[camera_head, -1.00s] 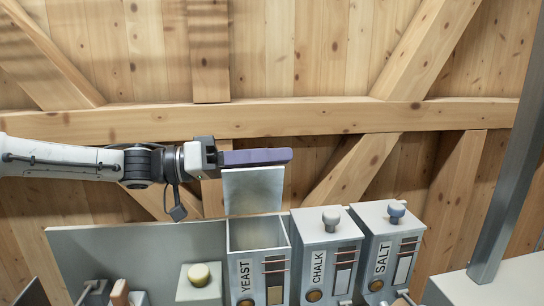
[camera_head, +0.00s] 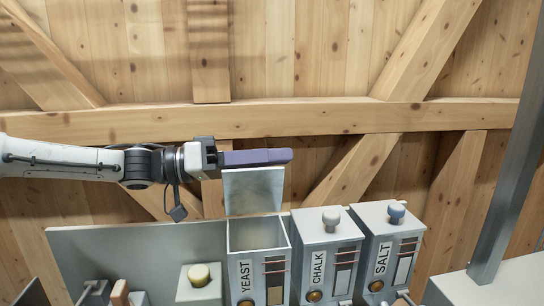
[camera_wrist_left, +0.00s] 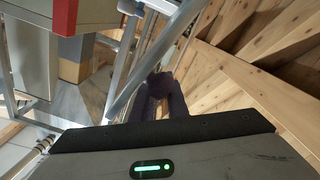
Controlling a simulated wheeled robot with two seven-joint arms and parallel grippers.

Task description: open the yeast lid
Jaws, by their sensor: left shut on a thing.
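The yeast bin (camera_head: 257,234) stands with its top open, and its hollow inside shows. Its grey lid (camera_head: 253,192) is swung up and stands roughly upright at the back edge of the opening. My left gripper (camera_head: 270,156), with purple fingers, lies level across the upper edge of the lid and is shut. The lid's knob is hidden behind the fingers in the head view. In the left wrist view a dark rounded shape (camera_wrist_left: 161,84) sits between the fingers and seems to be the knob. My right gripper is not in view.
The chalk bin (camera_head: 327,250) and salt bin (camera_head: 386,247) stand to the right with lids down. A yellow knob (camera_head: 199,275) sits on a grey block left of the yeast bin. A metal post (camera_head: 505,170) rises at right. A wooden wall with beams (camera_head: 300,117) is behind.

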